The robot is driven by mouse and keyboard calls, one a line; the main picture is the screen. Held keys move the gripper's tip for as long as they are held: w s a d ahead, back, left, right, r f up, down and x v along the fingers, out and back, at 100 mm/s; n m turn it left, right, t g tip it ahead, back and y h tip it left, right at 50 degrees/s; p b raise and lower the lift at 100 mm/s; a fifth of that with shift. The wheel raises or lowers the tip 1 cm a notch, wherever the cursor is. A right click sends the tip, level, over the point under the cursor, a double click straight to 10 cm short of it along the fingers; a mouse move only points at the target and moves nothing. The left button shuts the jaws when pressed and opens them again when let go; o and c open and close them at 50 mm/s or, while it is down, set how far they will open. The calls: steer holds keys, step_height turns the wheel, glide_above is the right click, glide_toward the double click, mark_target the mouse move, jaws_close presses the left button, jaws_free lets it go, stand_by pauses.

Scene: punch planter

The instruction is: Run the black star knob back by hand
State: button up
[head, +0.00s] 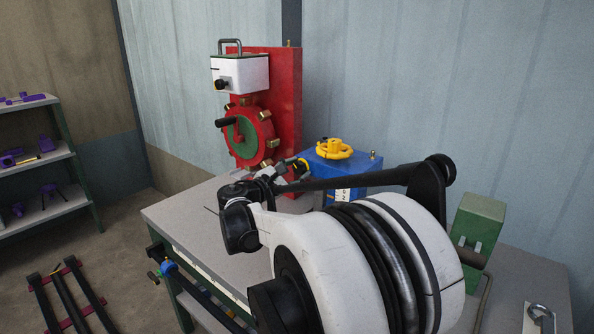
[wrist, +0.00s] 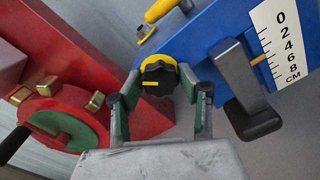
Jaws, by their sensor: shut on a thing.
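The black star knob (wrist: 157,84) shows in the wrist view, with a yellow mark on its face and a yellow collar (wrist: 172,70) behind it. It is on the side of a blue box (wrist: 190,48). My gripper (wrist: 158,97) is around the knob, one green-and-black finger on each side, shut on it. In the head view my gripper (head: 292,171) is beside the blue box (head: 345,172), and my arm hides much of that area. The black knob itself is too small to make out there.
The red machine (head: 283,110) with its red wheel (head: 250,137) and crank stands left of the blue box. A yellow handwheel (head: 333,149) tops the box. A black handle (wrist: 245,90) juts out beside a centimetre scale (wrist: 285,40). A green block (head: 478,226) stands right on the grey bench (head: 190,212).

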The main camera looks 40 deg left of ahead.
steer(key=shift+n, duration=0.3)
stand_by(0.4)
steer(key=o, duration=1.1)
steer(key=shift+s, duration=0.1)
steer(key=s, duration=1.2)
